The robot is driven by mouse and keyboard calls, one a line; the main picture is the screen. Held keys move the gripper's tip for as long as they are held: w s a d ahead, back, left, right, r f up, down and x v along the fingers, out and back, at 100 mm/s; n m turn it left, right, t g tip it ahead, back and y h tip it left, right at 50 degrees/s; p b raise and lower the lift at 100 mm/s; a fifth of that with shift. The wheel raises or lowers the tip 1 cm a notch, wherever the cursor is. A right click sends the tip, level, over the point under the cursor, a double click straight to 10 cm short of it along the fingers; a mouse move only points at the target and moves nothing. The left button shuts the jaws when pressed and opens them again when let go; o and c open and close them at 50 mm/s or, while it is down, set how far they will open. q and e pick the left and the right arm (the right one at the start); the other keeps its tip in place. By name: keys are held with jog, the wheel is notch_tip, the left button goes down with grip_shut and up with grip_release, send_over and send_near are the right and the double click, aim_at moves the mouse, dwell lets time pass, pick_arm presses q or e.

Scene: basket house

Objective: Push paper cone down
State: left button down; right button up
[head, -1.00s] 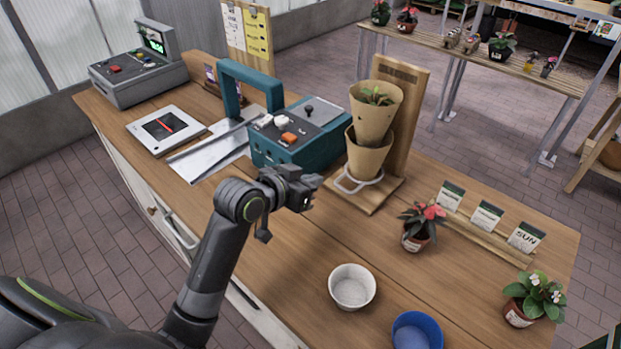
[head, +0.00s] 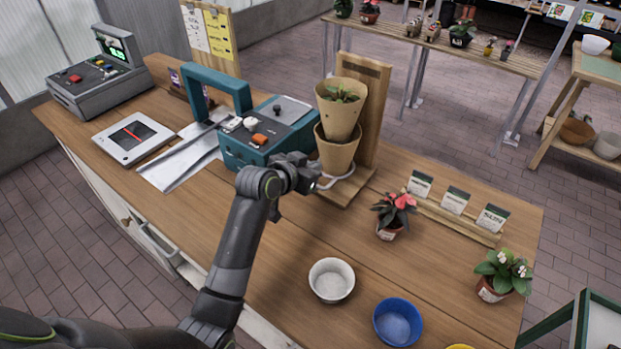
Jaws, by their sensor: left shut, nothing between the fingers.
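Two brown paper cones are stacked in a wooden stand (head: 378,110) with a tall back board and a pale wire ring. The upper paper cone (head: 340,118) holds a small green plant (head: 341,95) and sits in the mouth of the lower paper cone (head: 336,155). My left gripper (head: 318,178) is shut and empty, just left of and in front of the lower cone's bottom end, near the ring. Whether it touches the cone or the ring I cannot tell. My right gripper is not in view.
A teal machine (head: 262,140) stands close behind my left gripper. A white bowl (head: 331,280), a blue bowl (head: 398,322) and a potted red plant (head: 393,214) stand at the front. Seed packets (head: 455,200) stand in a wooden holder at right. Bare tabletop lies between them.

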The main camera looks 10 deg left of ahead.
pick_arm(q)
jog(key=f, duration=0.2)
jog(key=f+p, duration=0.1)
jog(key=f, duration=0.1)
jog(key=shift+s+a, duration=0.1)
jog(key=shift+s, duration=0.2)
jog(key=shift+f, duration=0.1)
notch_tip(320, 180, down, 4)
jog(key=b, duration=0.2)
jog(key=shift+b, duration=0.35)
jog(key=shift+f, duration=0.1)
